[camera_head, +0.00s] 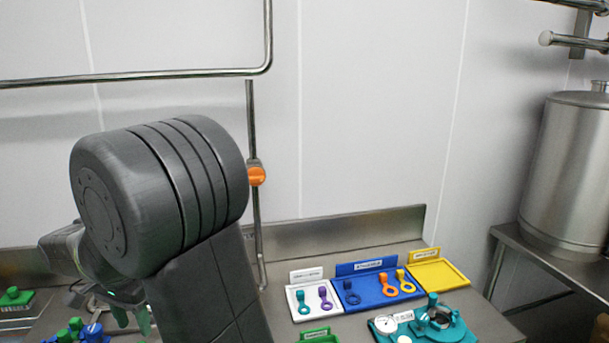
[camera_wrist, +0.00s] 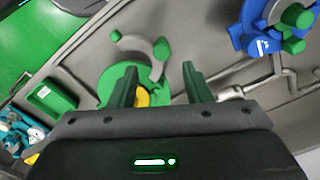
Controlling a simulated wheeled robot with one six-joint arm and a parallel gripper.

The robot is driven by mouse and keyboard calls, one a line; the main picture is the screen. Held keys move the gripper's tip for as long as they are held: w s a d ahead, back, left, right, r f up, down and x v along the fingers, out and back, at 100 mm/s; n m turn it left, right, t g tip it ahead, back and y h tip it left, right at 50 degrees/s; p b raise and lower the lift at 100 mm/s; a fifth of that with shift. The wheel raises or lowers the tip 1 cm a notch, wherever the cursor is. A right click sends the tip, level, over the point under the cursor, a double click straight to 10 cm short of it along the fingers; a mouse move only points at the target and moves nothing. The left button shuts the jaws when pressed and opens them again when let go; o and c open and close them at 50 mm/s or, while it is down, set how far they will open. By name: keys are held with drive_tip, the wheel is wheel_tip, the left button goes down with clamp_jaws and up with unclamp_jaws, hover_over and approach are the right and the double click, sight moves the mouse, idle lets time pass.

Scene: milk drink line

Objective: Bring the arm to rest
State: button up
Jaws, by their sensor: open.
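My gripper shows in the wrist view (camera_wrist: 159,82), its two green fingers spread apart with a gap between them. I see nothing held between them. Below and beyond the fingers is a green round fixture (camera_wrist: 112,82) with a grey curved piece and a yellow spot, partly hidden by the left finger. In the head view my dark arm fills the left side. My gripper (camera_head: 132,318) shows only partly there, low at the left, mostly hidden by the arm.
On the steel counter stand a white tray (camera_head: 296,312), a blue tray (camera_head: 373,300) and a yellow tray (camera_head: 438,277), with coloured ring-ended pieces in the first two. A teal fixture (camera_head: 440,330) is in front. A steel tank (camera_head: 568,175) stands right. A blue fixture (camera_wrist: 258,42) is at upper right.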

wheel_tip(320, 180, up, 7)
wheel_tip(320, 180, down, 14)
drive_tip(key=shift+r+p, duration=0.1)
drive_tip(key=shift+p, duration=0.25)
drive_tip(key=shift+s+d+r+n, duration=0.15)
drive_tip(key=shift+d+n, duration=0.25)
drive_tip(key=shift+n, duration=0.2)
